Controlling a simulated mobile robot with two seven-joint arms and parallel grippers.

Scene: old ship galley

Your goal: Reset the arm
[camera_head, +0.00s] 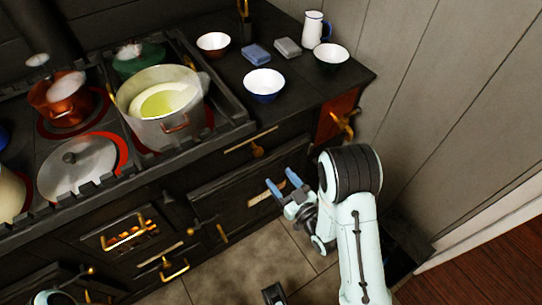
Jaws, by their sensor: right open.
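My right arm (362,225) rises from the bottom right of the head view and bends at a dark-banded joint. My right gripper (281,185) points up and left, with its two blue fingertips apart and nothing between them. It shows in front of the stove's lower doors, below the counter edge. At the bottom left edge a small pale rounded part of mine shows, but my left gripper's fingers are not visible.
The black stove (225,127) holds a large pale pot (150,130), a copper pot (62,100), a green pot (140,58) and a grey lid (78,165). Bowls (264,84), a white jug (313,30) and sponge-like blocks (256,54) stand on the counter. A panelled wall (440,100) bounds the right.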

